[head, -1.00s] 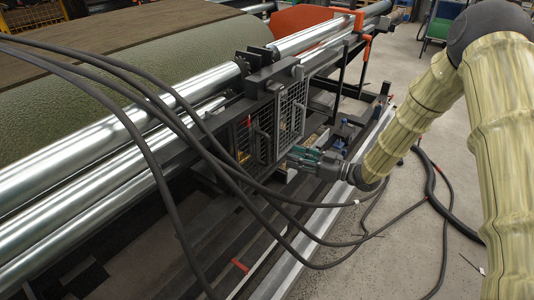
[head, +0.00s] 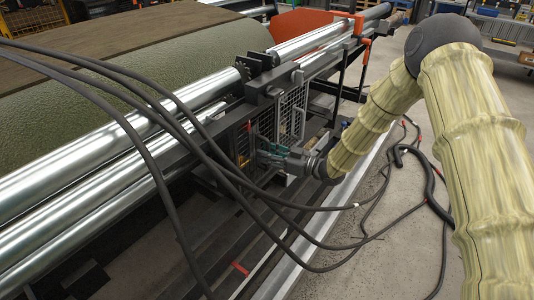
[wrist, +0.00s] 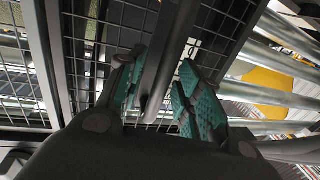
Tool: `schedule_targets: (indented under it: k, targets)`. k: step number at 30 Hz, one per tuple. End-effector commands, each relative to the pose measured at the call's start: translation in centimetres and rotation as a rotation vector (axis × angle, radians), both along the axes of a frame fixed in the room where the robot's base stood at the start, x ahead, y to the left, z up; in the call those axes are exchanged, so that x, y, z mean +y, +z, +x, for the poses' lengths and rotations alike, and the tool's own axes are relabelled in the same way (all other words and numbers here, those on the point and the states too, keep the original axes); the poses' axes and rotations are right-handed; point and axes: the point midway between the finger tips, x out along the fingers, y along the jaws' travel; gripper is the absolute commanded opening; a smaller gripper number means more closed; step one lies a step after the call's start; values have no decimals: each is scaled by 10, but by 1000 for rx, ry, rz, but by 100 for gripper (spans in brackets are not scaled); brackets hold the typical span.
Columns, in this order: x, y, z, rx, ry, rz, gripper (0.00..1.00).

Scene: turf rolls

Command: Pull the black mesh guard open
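The black mesh guard (head: 291,113) is on the machine's side in the head view, with two framed panels side by side. It appears closed. Its mesh (wrist: 88,50) fills much of the wrist view. My gripper (head: 266,157) is at the left panel, partly covering it. In the wrist view, a dark upright handle bar (wrist: 168,50) runs between the teal-padded fingers of my gripper (wrist: 157,85). The fingers are apart, one on each side of the bar, and look open around it. Whether either pad touches the bar is unclear.
Black cables (head: 172,112) hang across the near side of the machine, left of my gripper. Shiny metal rollers (head: 100,150) lie left of the guard. A pale floor rail (head: 318,232) runs below the arm. The concrete floor at right is partly clear, with loose cables.

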Motion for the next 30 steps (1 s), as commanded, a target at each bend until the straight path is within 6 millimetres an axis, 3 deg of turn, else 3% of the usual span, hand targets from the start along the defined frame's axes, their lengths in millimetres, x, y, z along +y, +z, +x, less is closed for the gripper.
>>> schedule_targets:
  k: [5, 11, 22, 30]
  targets:
    - [0, 0, 0, 0, 0, 0, 35]
    - [0, 0, 0, 0, 0, 0, 0]
    - [4, 0, -7, 2, 0, 1, 0]
    - [38, -1, -53, 6, 4, 1, 0]
